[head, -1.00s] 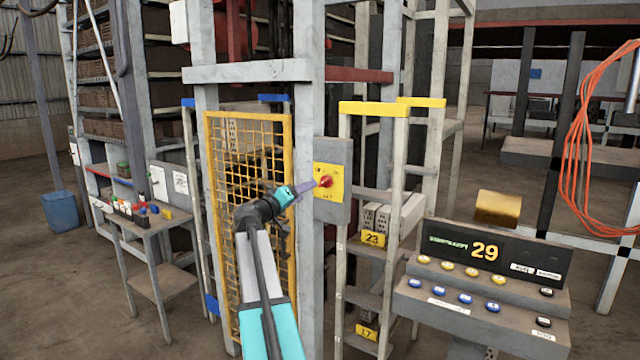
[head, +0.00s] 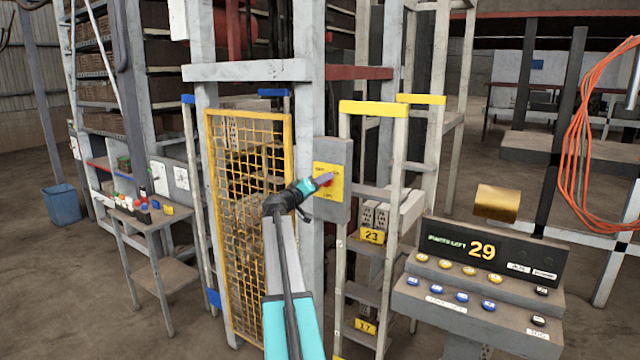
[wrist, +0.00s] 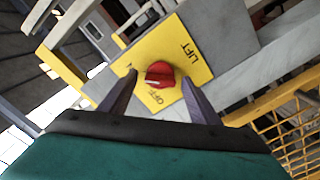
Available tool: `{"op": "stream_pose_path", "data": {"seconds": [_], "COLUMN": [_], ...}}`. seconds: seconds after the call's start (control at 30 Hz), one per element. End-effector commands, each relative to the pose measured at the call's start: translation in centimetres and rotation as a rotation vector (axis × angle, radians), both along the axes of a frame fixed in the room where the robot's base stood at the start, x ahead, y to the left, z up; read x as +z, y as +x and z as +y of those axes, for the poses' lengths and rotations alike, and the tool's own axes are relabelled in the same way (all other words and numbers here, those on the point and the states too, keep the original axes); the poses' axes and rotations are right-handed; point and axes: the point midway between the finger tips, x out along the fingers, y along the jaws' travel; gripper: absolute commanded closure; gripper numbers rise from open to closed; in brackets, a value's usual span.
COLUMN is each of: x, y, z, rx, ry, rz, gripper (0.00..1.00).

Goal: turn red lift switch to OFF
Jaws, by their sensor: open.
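The red lift switch (wrist: 160,74) is a round knob on a yellow plate (wrist: 190,50) lettered LIFT and OFF. The plate is on a grey box fixed to a post, and it also shows in the head view (head: 319,191). In the wrist view my gripper (wrist: 158,82) is open, with one finger on each side of the knob. Whether the fingers touch the knob cannot be told. The knob's white mark points toward the lower left, near the OFF lettering. In the head view the gripper covers most of the knob.
A yellow mesh gate (head: 250,225) stands left of the switch post. A ladder-like rack with yellow tops (head: 373,108) stands to its right. A console (head: 480,285) showing 29 is at the lower right. A small table (head: 150,225) stands at left.

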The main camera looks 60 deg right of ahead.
Motion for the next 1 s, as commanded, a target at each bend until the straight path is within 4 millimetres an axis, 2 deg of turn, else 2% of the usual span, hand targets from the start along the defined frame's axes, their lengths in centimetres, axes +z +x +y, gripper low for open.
{"op": "stream_pose_path", "data": {"seconds": [0.23, 0.47, 1.0], "x": [-0.04, -0.03, -0.23], "y": [-0.01, 0.0, 0.04], "z": [0.0, 0.01, 0.04], "rx": [0.0, 0.0, 0.0], "ry": [0.0, 0.0, 0.001], "rz": [0.0, 0.0, 0.09], "gripper": [0.45, 0.84, 0.85]}}
